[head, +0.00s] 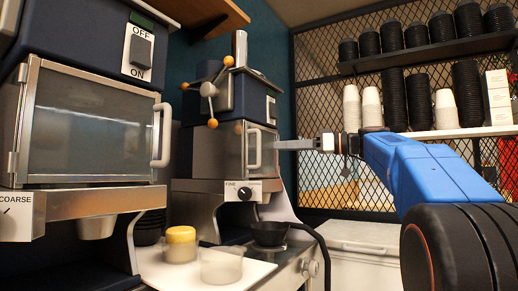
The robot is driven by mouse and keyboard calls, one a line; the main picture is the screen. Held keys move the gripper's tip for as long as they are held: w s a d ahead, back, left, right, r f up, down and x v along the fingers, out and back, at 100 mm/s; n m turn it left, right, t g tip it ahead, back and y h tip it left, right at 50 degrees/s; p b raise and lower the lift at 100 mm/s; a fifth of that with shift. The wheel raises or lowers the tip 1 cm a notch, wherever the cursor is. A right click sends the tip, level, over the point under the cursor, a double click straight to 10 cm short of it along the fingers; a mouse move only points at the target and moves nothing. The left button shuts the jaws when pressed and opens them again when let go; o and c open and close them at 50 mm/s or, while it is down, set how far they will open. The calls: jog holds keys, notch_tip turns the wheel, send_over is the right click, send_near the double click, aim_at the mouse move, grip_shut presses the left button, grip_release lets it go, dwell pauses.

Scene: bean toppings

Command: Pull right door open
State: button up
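The right door (264,160) is a small silver door on the farther blue machine, with a light upright bar handle (254,149). It looks closed. My gripper (280,145) reaches in from the right at about handle height. Its fingertips lie just right of the handle in the picture, with a small gap. The fingers show edge-on as one bar, so their opening is hidden. I see nothing held. The left door (90,128) on the nearer machine is a larger framed panel with a white handle (162,135), and it is closed.
A yellow-lidded tub (181,244), a clear container (221,265) and a black bowl (269,233) stand below the machines. A three-armed knob (209,89) sticks out above the right door. Shelves with stacked cups (393,100) hang on the mesh wall behind my arm.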

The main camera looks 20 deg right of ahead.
aim_at(259, 162)
jog(key=x, duration=0.9)
grip_shut()
